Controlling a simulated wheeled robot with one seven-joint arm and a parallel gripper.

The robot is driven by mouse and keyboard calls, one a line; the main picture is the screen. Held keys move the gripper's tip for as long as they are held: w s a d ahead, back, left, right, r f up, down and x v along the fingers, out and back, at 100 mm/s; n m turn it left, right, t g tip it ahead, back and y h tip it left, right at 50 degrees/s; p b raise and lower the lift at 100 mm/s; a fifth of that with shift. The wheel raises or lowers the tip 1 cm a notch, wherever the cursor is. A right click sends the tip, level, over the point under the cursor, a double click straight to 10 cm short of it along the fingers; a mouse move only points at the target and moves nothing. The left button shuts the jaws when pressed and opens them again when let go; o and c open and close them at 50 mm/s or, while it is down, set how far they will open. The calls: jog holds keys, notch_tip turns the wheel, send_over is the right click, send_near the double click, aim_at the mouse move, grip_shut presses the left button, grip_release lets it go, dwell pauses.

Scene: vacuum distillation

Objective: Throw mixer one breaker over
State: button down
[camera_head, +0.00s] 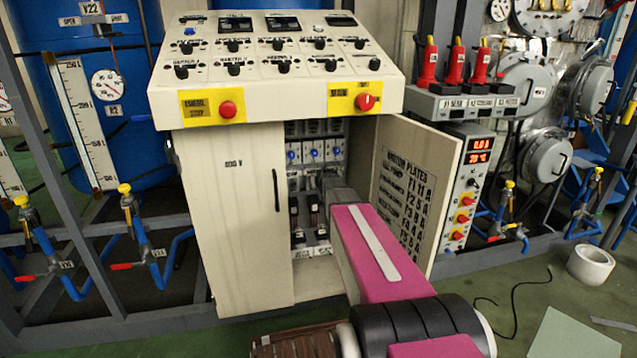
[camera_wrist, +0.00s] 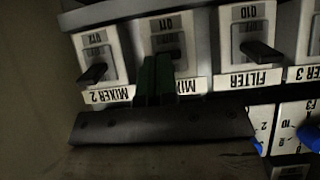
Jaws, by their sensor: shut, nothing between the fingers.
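The mixer breaker marked Q11 (camera_wrist: 168,40) is in the upper middle of the wrist view, which shows the labels upside down. Its label reads "MIX…", with the rest covered by my fingers. My gripper (camera_wrist: 157,62) has its dark green fingers together, right in front of this breaker's lower face. The breaker's lever is hidden behind or blended with the fingers, so its position and any contact cannot be told. In the head view my arm reaches into the open cabinet (camera_head: 236,225), and my gripper is out of sight there.
The MIXER 2 breaker (camera_wrist: 97,55) is close on the left, and the FILTER breaker (camera_wrist: 250,45) close on the right, each with a black lever sticking out. Smaller modules with blue knobs (camera_wrist: 308,135) sit lower right. The open cabinet door (camera_head: 412,190) stands right of my arm.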

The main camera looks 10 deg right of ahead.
jog(key=shift+f+t, duration=0.3)
jog(key=shift+f, duration=0.25)
jog(key=shift+r, duration=0.8)
jog(key=shift+s, duration=0.15)
jog(key=v, duration=0.9)
jog(key=shift+s+r, duration=0.3)
